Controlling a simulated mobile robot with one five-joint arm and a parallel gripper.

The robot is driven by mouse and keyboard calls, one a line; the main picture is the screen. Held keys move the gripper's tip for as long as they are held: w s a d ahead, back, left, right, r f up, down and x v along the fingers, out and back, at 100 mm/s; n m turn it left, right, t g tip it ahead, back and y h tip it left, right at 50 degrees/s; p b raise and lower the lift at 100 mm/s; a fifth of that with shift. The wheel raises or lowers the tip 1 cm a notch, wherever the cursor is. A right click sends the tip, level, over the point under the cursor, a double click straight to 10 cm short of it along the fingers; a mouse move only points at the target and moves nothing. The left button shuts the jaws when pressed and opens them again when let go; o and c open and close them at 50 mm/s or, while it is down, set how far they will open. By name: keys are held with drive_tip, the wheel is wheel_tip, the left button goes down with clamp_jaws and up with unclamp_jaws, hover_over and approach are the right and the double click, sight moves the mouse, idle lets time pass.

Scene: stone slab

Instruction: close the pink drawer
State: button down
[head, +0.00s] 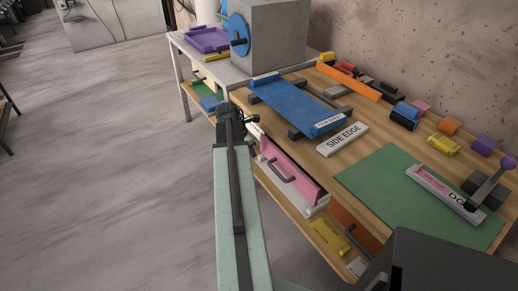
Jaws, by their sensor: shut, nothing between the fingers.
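The pink drawer (290,170) is below the wooden worktop, at the middle of the head view. Its pink front carries a dark bar handle, and a pale edge shows along its lower side. How far it stands out from the bench is hard to tell. My gripper (250,119) is at the end of my outstretched arm, near the worktop's front edge, above and left of the drawer's visible front. It is small and dark in the view, shut and empty. My arm hides part of the bench front; contact with the drawer cannot be made out.
A lower shelf (275,192) holds a yellow item (330,237). The floor (110,160) at left is clear.

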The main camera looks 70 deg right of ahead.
drive_tip(key=p+v, duration=0.6)
drive_tip(key=v, duration=0.3)
drive_tip(key=shift+r+p, duration=0.25)
drive_tip(key=shift+p, duration=0.15)
